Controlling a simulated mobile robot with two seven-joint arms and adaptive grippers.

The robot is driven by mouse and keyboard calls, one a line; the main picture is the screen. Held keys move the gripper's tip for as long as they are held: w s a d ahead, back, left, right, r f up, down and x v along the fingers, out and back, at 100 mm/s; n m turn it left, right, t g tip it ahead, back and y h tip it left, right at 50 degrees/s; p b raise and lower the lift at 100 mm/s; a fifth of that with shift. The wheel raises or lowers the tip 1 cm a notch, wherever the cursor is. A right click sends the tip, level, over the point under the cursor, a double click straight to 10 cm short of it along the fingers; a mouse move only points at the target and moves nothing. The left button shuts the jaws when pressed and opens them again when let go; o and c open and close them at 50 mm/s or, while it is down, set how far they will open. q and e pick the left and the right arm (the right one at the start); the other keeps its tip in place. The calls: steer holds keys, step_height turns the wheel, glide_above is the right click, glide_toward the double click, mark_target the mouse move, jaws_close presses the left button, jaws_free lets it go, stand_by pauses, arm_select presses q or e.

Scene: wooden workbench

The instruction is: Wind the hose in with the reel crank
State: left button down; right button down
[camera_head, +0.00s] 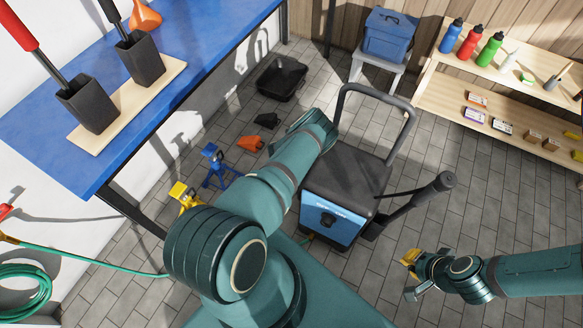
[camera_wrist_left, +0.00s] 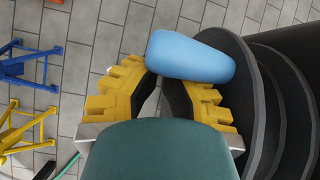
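A black-and-blue machine (camera_head: 345,185) with a looped black handle stands on the floor in the head view. The reel is hidden there behind my left arm; its black discs (camera_wrist_left: 262,100) show at the right of the left wrist view. A blue crank grip (camera_wrist_left: 190,57) lies beside the discs. My left gripper (camera_wrist_left: 155,78) has its yellow fingers apart, with the crank grip across the fingertips, covering part of the right finger; contact is unclear. A green hose (camera_head: 95,262) runs from the left behind my arm. My right gripper (camera_head: 411,275) is open and empty, right of the machine.
A blue workbench (camera_head: 55,140) stands on the left. Blue (camera_head: 213,165) and yellow (camera_head: 184,196) stands are on the floor near the machine. A black tray (camera_head: 281,78) lies behind, and a wooden shelf (camera_head: 430,95) stands at back right.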

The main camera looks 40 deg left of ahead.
arm_select(q)
steer(key=shift+s+d+r+t+y, duration=0.15)
steer(key=shift+r+t+y, duration=0.3)
steer(key=shift+t, duration=0.65)
arm_select(e)
steer(key=shift+s+d, duration=0.1)
steer(key=shift+s, duration=0.3)
arm_select(q)
steer(key=shift+s+r+t, duration=0.35)
steer(key=shift+r+t, duration=0.25)
steer(key=shift+t, duration=0.6)
arm_select(e)
steer(key=shift+s+d+f, duration=0.1)
steer(key=shift+s+f, duration=0.15)
steer(key=shift+f, duration=0.05)
arm_select(q)
steer(key=shift+f+b, duration=0.1)
steer(key=shift+b, duration=0.25)
arm_select(e)
steer(key=shift+f, duration=0.1)
